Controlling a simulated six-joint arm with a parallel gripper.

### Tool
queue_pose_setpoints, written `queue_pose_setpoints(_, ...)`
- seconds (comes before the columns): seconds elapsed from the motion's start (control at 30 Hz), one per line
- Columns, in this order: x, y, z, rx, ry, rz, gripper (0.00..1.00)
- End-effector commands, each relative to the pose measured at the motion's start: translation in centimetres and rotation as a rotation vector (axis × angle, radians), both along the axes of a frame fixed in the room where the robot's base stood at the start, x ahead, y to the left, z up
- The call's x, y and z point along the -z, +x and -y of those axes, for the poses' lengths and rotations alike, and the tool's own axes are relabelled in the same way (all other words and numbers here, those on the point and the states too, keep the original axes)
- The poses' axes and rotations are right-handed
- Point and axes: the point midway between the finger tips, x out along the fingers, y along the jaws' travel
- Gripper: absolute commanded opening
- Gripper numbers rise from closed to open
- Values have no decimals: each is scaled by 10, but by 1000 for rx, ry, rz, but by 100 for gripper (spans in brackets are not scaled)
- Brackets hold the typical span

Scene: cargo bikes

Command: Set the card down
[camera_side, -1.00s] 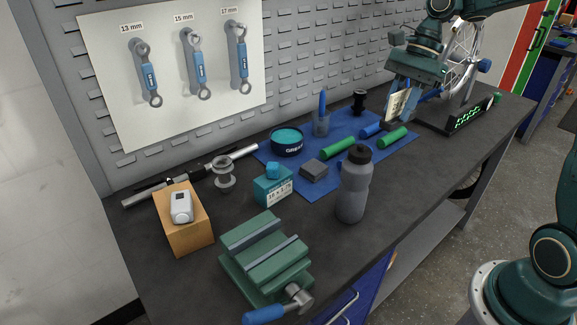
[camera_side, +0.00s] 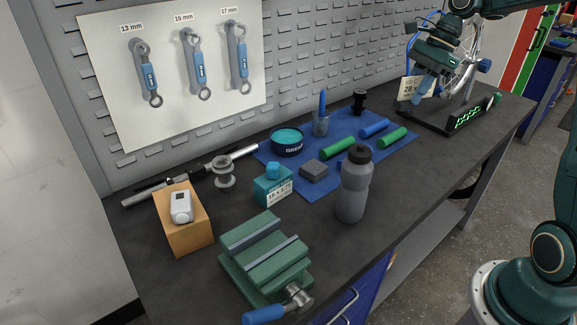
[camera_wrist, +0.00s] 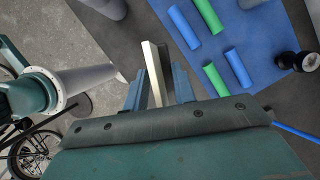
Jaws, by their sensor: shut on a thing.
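The card (camera_side: 408,89), a cream plate with dark print reading "28 x", is in my gripper near the display stand at the right of the bench. My gripper (camera_side: 420,96) is shut on it, pointing down. In the wrist view the card (camera_wrist: 153,75) shows edge-on as a pale strip between the blue fingers of my gripper (camera_wrist: 158,90). I cannot tell whether the card's lower edge touches the bench or stand.
A blue mat (camera_side: 312,184) with green and blue grips lies left. A grey bottle (camera_side: 353,185) and a green vise (camera_side: 264,255) stand nearer the front.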

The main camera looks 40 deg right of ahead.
Motion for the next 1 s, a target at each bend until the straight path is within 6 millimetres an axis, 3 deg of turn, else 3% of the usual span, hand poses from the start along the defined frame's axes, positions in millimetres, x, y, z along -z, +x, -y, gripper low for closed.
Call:
queue_pose_setpoints(0.03, 1, 1, 19, 64, 0, 1, 4)
queue_pose_setpoints(0.2, 2, 1, 66, 241, 2, 2, 4)
queue_pose_setpoints(0.4, 2, -1, 97, 356, 6, 5, 4)
queue_pose_setpoints(0.77, 8, -1, 101, 375, 9, 4, 4)
queue_pose_setpoints(1.0, 39, -2, 100, 375, 11, 1, 4)
